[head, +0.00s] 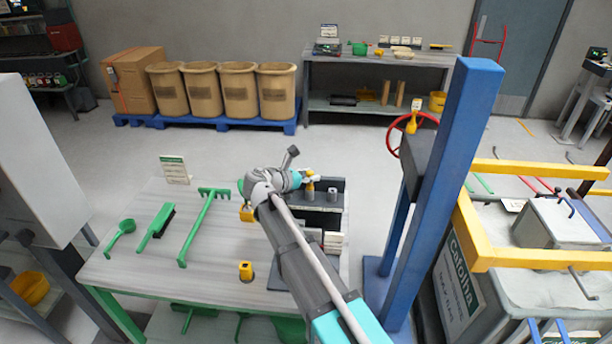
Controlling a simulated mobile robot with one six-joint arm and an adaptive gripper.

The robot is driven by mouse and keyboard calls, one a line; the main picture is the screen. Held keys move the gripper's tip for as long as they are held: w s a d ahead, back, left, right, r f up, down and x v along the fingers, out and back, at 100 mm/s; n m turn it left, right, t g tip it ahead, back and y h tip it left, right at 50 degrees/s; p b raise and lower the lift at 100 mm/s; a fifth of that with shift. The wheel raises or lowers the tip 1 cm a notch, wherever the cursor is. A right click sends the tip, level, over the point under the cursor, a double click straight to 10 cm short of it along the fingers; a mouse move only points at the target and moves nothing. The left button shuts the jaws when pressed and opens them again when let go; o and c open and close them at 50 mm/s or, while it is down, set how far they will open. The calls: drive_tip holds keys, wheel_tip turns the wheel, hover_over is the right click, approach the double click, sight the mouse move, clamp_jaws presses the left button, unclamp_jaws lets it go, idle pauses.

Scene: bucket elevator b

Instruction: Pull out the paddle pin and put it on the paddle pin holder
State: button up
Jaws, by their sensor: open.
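My grey and teal arm reaches up from the bottom centre over the table in the head view. Its folded far end is over the table's right part, and I cannot make out my gripper's fingers. A yellow piece (246,270) stands upright in a small dark base on the table, left of my arm. Another yellow piece (246,213) shows just below the arm's bend, partly covered. A yellow part (412,123) also sits at the red wheel (405,136) beside the blue post. I cannot tell which piece is the paddle pin or its holder.
The table (150,250) carries a green scoop (122,232), a brush (157,226) and a rake (203,225) at left. A dark rack (325,200) stands behind my arm. A tall blue post (462,130) and a yellow rail (535,259) bound the right side.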

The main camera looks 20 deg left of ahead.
clamp_jaws()
drive_tip(key=shift+w+r+p, duration=0.1)
drive_tip(key=shift+r+p, duration=0.8)
idle(1.1)
drive_tip(key=shift+r+p, duration=2.45)
drive_tip(key=shift+r+p, duration=2.05)
drive_tip(key=shift+f, duration=0.1)
